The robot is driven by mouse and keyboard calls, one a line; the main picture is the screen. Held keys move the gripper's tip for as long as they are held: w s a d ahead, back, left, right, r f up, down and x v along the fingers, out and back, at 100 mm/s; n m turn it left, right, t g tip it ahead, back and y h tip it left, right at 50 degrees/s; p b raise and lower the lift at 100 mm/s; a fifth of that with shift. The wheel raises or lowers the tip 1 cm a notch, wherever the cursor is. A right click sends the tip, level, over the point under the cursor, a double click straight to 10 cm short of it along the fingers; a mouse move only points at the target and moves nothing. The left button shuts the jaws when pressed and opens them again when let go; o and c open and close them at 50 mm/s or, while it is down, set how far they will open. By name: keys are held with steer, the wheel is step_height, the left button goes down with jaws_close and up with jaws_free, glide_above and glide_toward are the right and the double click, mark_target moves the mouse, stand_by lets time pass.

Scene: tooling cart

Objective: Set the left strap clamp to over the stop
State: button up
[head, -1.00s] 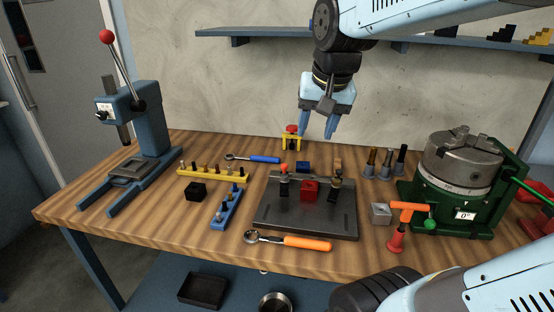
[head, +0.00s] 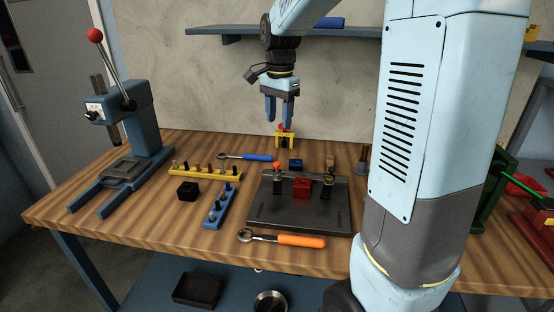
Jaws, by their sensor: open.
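The left strap clamp (head: 278,180), a dark post with an orange-red top, stands on the left part of the dark fixture plate (head: 290,214). A red block (head: 302,188) sits on the plate to its right, and the second clamp (head: 328,186) stands right of that block. I cannot tell which part is the stop, or how the left strap is turned. My gripper (head: 279,114) is open and empty, fingers pointing down, high above the back of the table, apart from the clamp and behind it in the picture.
A yellow stand with a red knob (head: 284,138) is just below my fingertips. A blue-handled wrench (head: 250,157), yellow rack (head: 205,172), blue rack (head: 220,205) and orange-handled wrench (head: 285,239) surround the plate. An arbor press (head: 140,125) stands left. My arm hides much of the right side.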

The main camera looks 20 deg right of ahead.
mark_target(277, 183)
steer(key=shift+m, duration=0.4)
steer(key=f, duration=0.5)
steer(key=w+f, duration=0.1)
steer(key=f, duration=0.8)
steer(key=shift+w+f, duration=0.25)
steer(key=shift+f, duration=0.1)
jaws_close()
